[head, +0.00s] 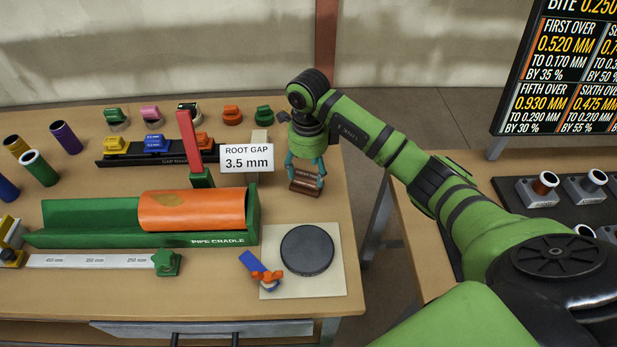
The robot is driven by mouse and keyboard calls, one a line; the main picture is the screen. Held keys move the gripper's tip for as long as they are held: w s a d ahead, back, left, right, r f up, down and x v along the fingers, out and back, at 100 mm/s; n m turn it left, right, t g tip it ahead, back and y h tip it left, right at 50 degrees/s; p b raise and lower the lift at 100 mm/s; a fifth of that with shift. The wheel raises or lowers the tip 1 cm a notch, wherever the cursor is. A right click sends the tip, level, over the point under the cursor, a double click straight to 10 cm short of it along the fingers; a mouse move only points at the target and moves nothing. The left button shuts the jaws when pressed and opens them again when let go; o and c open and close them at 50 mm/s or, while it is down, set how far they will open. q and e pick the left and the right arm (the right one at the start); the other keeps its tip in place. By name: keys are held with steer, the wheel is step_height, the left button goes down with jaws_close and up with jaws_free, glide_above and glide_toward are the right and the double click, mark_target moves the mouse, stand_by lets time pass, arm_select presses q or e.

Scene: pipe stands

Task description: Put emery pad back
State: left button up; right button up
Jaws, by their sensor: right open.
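A small reddish-brown block (305,184) with lettering on its front, probably the emery pad, is at the right end of the wooden table. My right gripper (306,172) points down at it with its teal fingers open, one on each side of the block. The block appears to be on the table; whether the fingers touch it I cannot tell. My left gripper is not in view.
Left of my gripper stand the ROOT GAP sign (246,159) and a red post (192,145). Nearer are the green pipe cradle (90,214) with an orange pipe (192,210), and a black disc (307,250) on a beige sheet (334,284). Bare table lies between block and sheet.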

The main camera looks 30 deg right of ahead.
mark_target(309, 178)
step_height(309, 178, up, 9)
steer(key=b, duration=0.1)
